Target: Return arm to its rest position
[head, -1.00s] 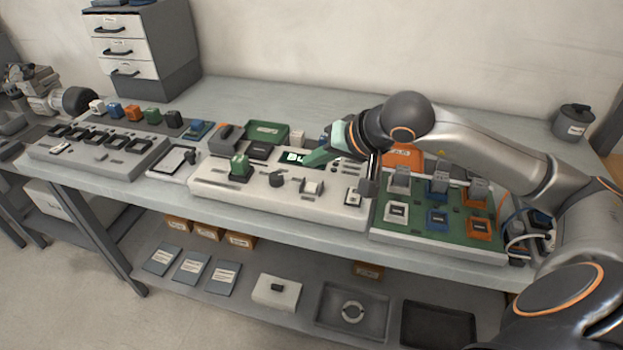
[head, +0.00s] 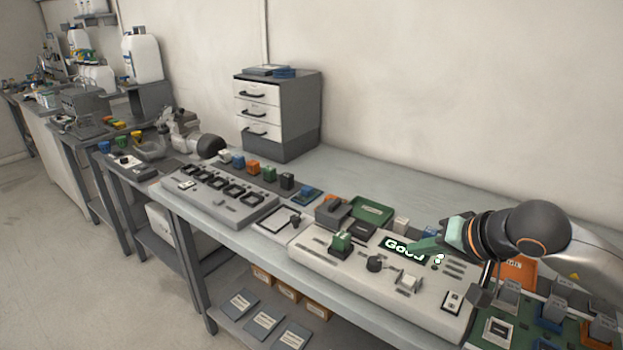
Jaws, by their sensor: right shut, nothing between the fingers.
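My right arm comes in from the right edge of the head view. My left gripper is not in view.
A grey rack with several black slots (head: 214,201) lies left of the panel, with a row of coloured blocks behind it. A drawer cabinet (head: 277,115) stands at the back. A green board (head: 520,327) with sockets lies below my right arm. The table's back right is clear.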

